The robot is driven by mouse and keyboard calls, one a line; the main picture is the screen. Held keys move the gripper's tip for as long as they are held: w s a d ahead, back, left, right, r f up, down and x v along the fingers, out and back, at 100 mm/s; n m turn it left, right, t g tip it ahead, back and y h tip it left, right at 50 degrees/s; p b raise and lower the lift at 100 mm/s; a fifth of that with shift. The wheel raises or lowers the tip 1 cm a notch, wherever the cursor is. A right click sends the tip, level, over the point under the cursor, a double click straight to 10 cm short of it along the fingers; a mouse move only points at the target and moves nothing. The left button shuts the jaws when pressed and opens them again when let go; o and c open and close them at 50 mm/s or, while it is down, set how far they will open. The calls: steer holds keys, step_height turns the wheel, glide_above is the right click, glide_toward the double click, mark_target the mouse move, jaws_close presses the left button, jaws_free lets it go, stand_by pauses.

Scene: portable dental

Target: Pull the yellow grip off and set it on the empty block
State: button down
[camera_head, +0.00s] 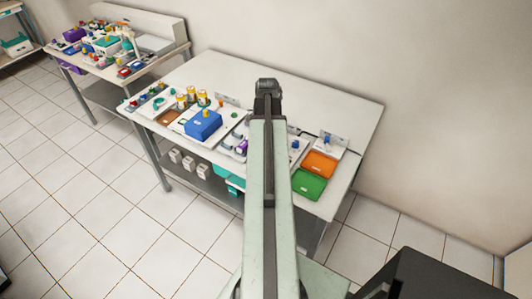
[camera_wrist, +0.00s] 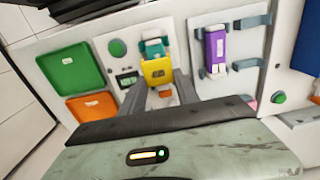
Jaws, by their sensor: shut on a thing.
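In the wrist view the yellow grip (camera_wrist: 158,71) sits between the two fingers of my gripper (camera_wrist: 160,79), which is shut on it. A teal piece (camera_wrist: 153,47) lies directly beyond the grip, and an orange part (camera_wrist: 166,93) shows between the fingers. I cannot tell whether the grip is still joined to the teal piece. In the head view my arm hides the gripper and the grip. I cannot pick out the empty block with certainty in either view.
Right of my gripper a purple piece (camera_wrist: 215,45) stands by grey brackets (camera_wrist: 250,22). A green tray (camera_wrist: 70,67) and an orange tray (camera_wrist: 92,106) lie to the left. In the head view a blue box (camera_head: 203,125) stands on the white table (camera_head: 320,103), whose back is clear.

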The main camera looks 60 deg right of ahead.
steer(key=shift+r+p, duration=2)
steer(key=shift+r, duration=0.05)
steer(key=shift+f, duration=0.1)
